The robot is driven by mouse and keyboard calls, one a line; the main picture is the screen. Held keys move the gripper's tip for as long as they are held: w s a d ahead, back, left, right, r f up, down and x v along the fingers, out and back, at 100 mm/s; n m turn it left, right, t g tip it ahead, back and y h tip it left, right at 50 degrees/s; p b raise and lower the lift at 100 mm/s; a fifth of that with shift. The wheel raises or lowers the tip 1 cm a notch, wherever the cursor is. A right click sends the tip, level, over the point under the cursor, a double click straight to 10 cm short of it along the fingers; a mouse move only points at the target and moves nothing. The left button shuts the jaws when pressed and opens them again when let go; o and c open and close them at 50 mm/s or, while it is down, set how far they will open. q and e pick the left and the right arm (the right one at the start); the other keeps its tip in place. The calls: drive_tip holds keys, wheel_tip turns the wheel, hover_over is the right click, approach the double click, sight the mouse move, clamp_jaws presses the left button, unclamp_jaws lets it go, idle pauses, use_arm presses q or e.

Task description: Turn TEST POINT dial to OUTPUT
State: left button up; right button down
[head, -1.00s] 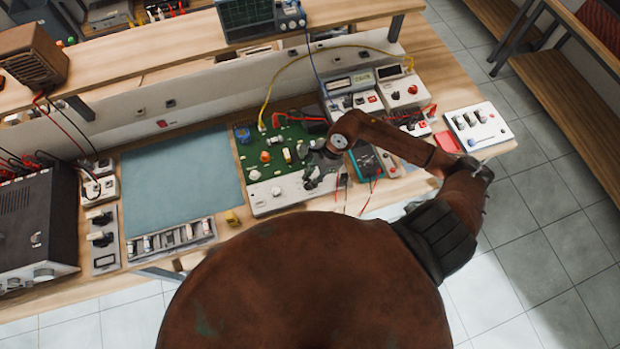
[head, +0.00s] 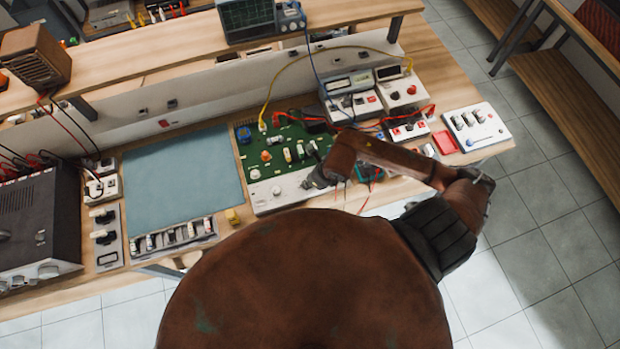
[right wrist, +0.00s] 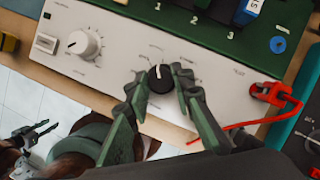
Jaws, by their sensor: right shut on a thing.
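A black dial (right wrist: 160,78) with a white pointer mark sits on the white front panel (right wrist: 115,65) of the green circuit board unit. In the right wrist view its mark points roughly to the top; the small lettering around it is too blurred to read. My right gripper (right wrist: 157,84) is shut on this dial, one finger on each side. In the head view my right gripper (head: 318,180) is at the panel's right part and hides the dial. My left gripper (right wrist: 40,134) shows at the right wrist view's left edge, open and empty, beyond the bench edge.
A white knob (right wrist: 82,43) is left of the dial on the same panel. A red clip with a red lead (right wrist: 268,92) is close on the right. The green board (head: 285,150) carries several parts and a yellow cable. A blue-grey mat (head: 182,178) lies clear on the left.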

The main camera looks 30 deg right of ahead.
drive_tip(key=shift+a+r+m+h, duration=0.1)
drive_tip(key=shift+m+h, duration=0.4)
drive_tip(key=shift+m, duration=0.8)
drive_tip(key=c, duration=1.7)
unclamp_jaws()
drive_tip(key=v, duration=1.2)
drive_tip(key=shift+s, duration=0.1)
drive_tip(key=shift+s, duration=0.1)
